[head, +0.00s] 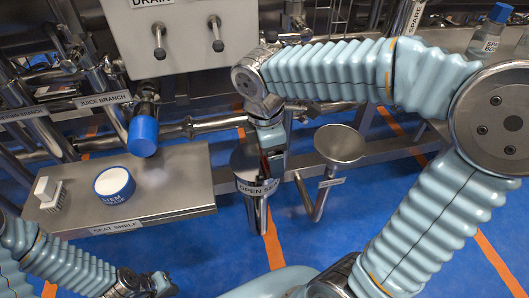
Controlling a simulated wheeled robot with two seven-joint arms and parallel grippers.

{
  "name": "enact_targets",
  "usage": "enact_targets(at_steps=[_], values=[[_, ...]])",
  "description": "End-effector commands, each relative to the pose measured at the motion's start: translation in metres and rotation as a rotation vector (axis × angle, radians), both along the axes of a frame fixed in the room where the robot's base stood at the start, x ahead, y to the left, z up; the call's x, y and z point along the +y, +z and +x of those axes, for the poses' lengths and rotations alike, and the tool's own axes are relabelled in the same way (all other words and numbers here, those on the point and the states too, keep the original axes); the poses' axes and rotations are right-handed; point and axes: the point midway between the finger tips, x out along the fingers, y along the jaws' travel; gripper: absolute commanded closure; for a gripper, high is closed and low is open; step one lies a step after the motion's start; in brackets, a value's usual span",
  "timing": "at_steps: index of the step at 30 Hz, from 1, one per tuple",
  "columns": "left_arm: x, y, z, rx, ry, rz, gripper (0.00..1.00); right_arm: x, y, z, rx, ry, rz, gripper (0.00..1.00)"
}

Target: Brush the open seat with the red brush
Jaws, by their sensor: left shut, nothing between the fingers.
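The open seat (250,187) is a steel cylinder labelled "OPEN SEAT", standing right of the seat shelf. My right gripper (272,150) points down at its mouth, and its fingers are mostly hidden by its own body. A narrow dark red piece (264,164), perhaps the red brush, shows beside this gripper at the mouth of the seat. Whether the fingers clasp it, and whether it touches the seat inside, cannot be seen. My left gripper (163,285) is shut and empty, low at the bottom edge, apart from the shelf.
The seat shelf (190,193) carries a stem grease tub (114,184) and a white brush-like block (47,193). A blue-ended fitting (143,135) hangs above the shelf. A steel funnel (340,145) stands right of the seat. Pipes run behind. Blue floor (180,250) is clear in front.

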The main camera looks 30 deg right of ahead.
Motion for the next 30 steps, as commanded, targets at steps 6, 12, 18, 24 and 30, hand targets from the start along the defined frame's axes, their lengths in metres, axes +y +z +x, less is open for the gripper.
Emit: enact_targets(at_steps=[6, 12, 18, 24, 30], values=[[0.000, 0.002, 0.000, 0.000, 0.000, 0.000, 1.00, -0.021, -0.002, -0.006, 0.003, -0.003, -0.001, 0.55], [0.000, 0.002, 0.000, 0.000, 0.000, 0.000, 1.00, -0.025, -0.004, -0.007, 0.006, -0.001, -0.002, 0.55], [0.000, 0.004, 0.000, 0.000, 0.000, 0.000, 1.00, -0.025, -0.001, -0.007, 0.008, -0.002, -0.002, 0.55], [0.000, 0.024, 0.000, 0.000, 0.000, 0.000, 1.00, -0.024, 0.020, -0.007, 0.004, -0.001, -0.001, 0.55], [0.000, 0.047, 0.000, 0.000, 0.000, 0.000, 1.00, -0.024, 0.045, -0.006, 0.002, 0.000, -0.001, 0.55]])
